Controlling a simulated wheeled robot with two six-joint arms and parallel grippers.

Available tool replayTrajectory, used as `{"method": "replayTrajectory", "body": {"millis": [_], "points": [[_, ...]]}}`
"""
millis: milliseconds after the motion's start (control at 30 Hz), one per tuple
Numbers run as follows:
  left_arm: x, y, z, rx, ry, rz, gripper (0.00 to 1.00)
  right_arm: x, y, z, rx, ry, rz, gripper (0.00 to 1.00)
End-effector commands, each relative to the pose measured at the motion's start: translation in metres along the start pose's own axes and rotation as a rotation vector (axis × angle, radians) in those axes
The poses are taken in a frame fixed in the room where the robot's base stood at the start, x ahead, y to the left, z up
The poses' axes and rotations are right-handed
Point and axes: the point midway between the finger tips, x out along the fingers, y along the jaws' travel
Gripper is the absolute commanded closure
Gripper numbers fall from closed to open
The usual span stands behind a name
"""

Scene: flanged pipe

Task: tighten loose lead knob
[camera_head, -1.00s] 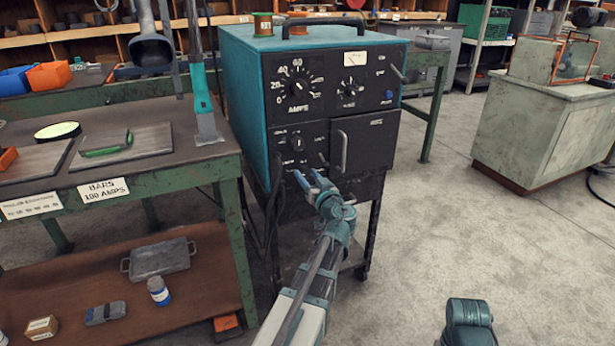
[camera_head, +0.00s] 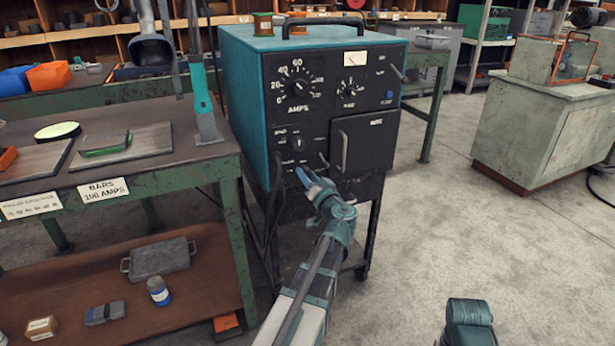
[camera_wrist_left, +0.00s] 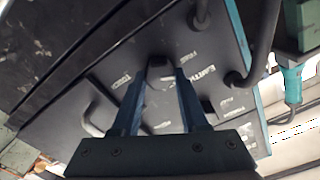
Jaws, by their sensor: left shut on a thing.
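The teal welding machine (camera_head: 240,95) has a black front with dials and a lower panel. My left gripper (camera_head: 309,178) reaches the lower front of this panel. In the left wrist view, its two blue fingers (camera_wrist_left: 160,85) are shut on a dark lead knob (camera_wrist_left: 159,66) between the "TORCH" and "EARTH" labels. The fingers hide part of the knob, and I cannot tell how far it is screwed in. My right gripper is not in view.
A green workbench (camera_head: 215,170) with a lower shelf stands left of the machine. A black handle (camera_head: 343,150) sticks out from the machine's front right. A pale cabinet (camera_head: 530,150) stands at the right. The floor (camera_head: 430,240) between is clear.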

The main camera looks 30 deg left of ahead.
Motion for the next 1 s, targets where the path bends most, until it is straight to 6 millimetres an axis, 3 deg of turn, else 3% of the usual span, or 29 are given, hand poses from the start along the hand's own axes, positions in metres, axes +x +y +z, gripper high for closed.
{"method": "replayTrajectory", "body": {"millis": [1000], "points": [[-0.0003, 0.0021, 0.0014, 0.896, -0.001, 0.001, 1.00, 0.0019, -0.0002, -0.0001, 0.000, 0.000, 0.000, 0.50]]}}
